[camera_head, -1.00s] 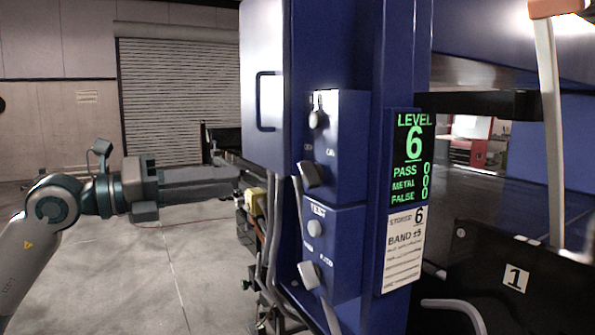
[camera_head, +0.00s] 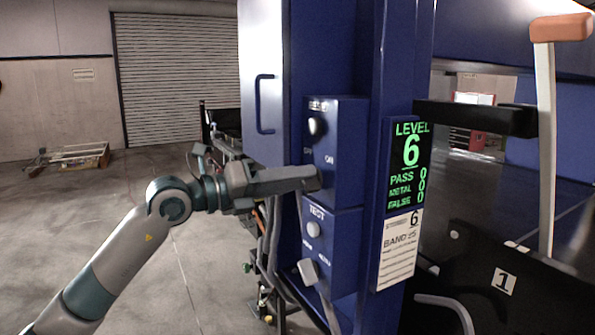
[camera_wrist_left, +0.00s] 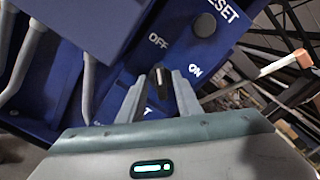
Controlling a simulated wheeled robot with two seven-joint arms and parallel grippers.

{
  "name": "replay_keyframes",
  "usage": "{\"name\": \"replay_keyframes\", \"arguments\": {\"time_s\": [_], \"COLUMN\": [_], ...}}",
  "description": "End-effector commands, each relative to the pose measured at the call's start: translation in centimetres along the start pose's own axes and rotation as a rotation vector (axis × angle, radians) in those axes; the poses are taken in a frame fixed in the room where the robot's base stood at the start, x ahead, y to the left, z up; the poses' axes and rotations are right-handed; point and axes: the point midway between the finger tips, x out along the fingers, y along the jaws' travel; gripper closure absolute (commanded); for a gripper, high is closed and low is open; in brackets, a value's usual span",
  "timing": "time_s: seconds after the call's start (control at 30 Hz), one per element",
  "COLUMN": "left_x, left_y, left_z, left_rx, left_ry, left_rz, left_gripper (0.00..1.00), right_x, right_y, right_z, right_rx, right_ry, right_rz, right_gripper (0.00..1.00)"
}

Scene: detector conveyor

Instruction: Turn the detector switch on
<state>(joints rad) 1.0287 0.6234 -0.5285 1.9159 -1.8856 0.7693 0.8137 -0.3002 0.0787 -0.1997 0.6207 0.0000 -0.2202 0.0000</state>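In the head view my left gripper (camera_head: 312,179) reaches the upper control box (camera_head: 345,150) and covers most of the switch. My right gripper is not in view.
A RESET knob (camera_head: 317,126) sits above the switch; a TEST knob (camera_head: 314,230) and another lever switch (camera_head: 308,271) sit below. A green LEVEL 6 display (camera_head: 408,160) is to the right. An orange-topped lever (camera_head: 547,140) stands farther right. Hoses run down the left side.

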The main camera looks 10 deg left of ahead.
Motion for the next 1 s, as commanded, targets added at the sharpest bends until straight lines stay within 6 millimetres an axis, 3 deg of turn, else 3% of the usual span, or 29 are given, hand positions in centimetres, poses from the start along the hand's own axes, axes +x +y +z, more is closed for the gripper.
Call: {"name": "replay_keyframes", "arguments": {"time_s": [0.37,0.4,0.53,1.0], "left_x": [0.5,0.5,0.5,0.5], "left_y": [0.0,0.0,0.0,0.1], "left_z": [0.0,0.0,0.0,-0.2], "left_rx": [0.000,0.000,0.000,0.048], "left_ry": [0.000,0.000,0.000,-0.001], "left_rz": [-0.001,-0.001,-0.001,-0.001], "left_gripper": [0.69,0.71,1.00,1.00], "right_x": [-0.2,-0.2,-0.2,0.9], "right_y": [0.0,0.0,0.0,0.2], "right_z": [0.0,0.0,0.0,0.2], "right_rx": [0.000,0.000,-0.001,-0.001], "right_ry": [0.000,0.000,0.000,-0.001], "right_rz": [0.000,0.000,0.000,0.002], "right_gripper": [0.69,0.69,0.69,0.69]}}
